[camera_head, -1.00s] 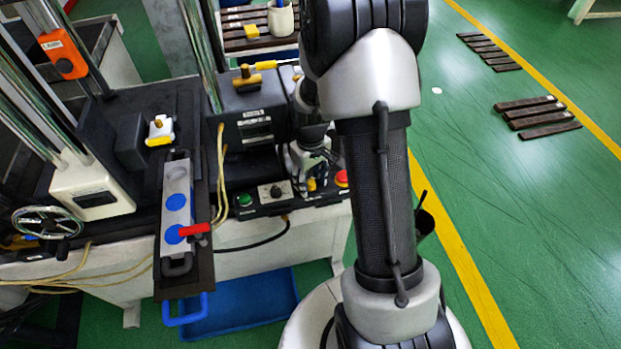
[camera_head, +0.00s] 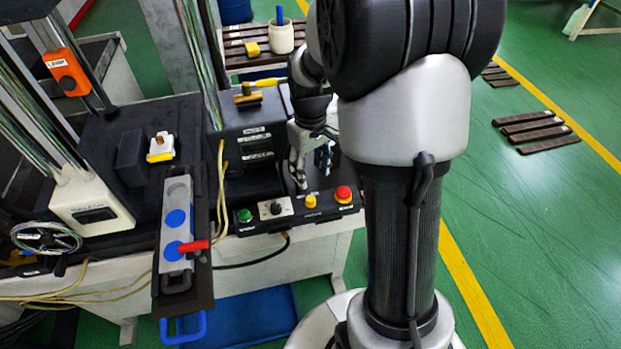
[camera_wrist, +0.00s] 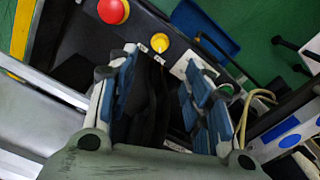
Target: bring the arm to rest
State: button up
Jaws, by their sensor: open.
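My gripper (camera_head: 312,170) hangs above the back of the black control panel (camera_head: 238,226), in front of the dark machine box. In the wrist view my gripper (camera_wrist: 160,75) has its blue-padded fingers spread apart with nothing between them. The panel carries a green button (camera_head: 245,215), a black knob (camera_head: 276,208), a yellow button (camera_head: 310,201) and a red button (camera_head: 343,193). The yellow button (camera_wrist: 159,42) and red button (camera_wrist: 113,10) show beyond the fingers in the wrist view. My arm hides part of the panel's right side and the floor behind.
A long grey mould with blue discs (camera_head: 176,217) and a red handle (camera_head: 194,246) lies at left. A white cup (camera_head: 280,37) stands on the slatted rack behind. A blue tray (camera_head: 245,318) lies below the bench. Green floor at right is mostly clear, with dark bars (camera_head: 537,130).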

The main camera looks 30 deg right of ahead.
jog(key=shift+r, duration=0.3)
